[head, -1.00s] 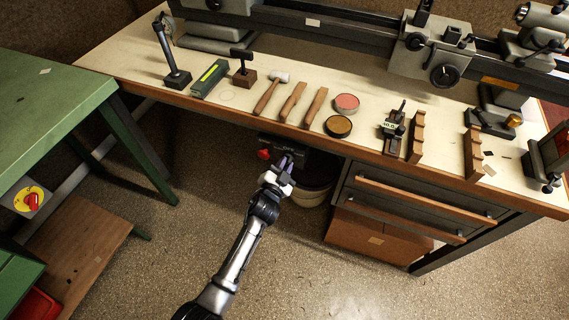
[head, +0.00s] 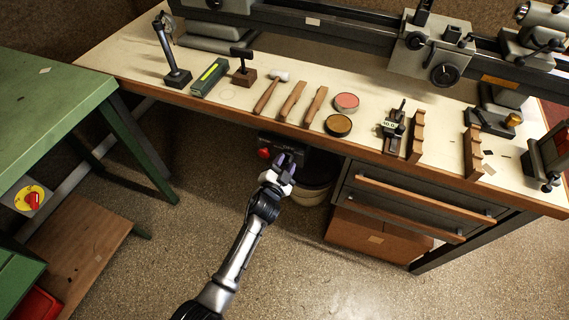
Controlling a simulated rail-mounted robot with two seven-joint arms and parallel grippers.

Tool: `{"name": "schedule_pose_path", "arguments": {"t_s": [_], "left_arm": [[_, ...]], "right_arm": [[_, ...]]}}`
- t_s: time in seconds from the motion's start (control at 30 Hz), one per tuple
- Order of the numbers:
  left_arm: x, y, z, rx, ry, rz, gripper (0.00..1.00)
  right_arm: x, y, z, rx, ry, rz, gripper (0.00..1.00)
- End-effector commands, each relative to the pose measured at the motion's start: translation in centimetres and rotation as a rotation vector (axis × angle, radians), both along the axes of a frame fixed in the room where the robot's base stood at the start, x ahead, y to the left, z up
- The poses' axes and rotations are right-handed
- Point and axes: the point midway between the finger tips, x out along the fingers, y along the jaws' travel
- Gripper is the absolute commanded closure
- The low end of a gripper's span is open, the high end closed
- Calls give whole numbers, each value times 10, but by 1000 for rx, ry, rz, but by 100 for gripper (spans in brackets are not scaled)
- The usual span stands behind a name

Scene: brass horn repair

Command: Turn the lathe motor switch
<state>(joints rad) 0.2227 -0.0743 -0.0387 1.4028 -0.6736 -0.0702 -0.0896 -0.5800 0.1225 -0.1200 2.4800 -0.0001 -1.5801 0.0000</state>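A dark switch box (head: 290,146) hangs under the front edge of the lathe bench, with a red knob (head: 263,153) at its left end. My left gripper (head: 286,160) is just in front of the box, to the right of the red knob. Its two dark fingers point at the box and stand apart, with nothing seen between them. The fingers cover part of the box's front, so I cannot tell whether they touch it. My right gripper is not in view.
The lathe bench (head: 230,97) carries a mallet, wooden tools, round tins and stands. A yellow plate with a red rotary switch (head: 32,201) is on the green bench at left.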

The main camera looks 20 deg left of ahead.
Motion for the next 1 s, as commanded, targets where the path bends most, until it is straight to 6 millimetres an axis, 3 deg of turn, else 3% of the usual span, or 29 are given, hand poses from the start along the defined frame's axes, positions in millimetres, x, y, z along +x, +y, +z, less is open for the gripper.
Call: {"name": "schedule_pose_path", "arguments": {"t_s": [0.37,1.0], "left_arm": [[-8,0,0,0,2,1,60],[-119,1,1,-2,1,0,60]], "right_arm": [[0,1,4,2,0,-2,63],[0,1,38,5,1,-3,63]]}}
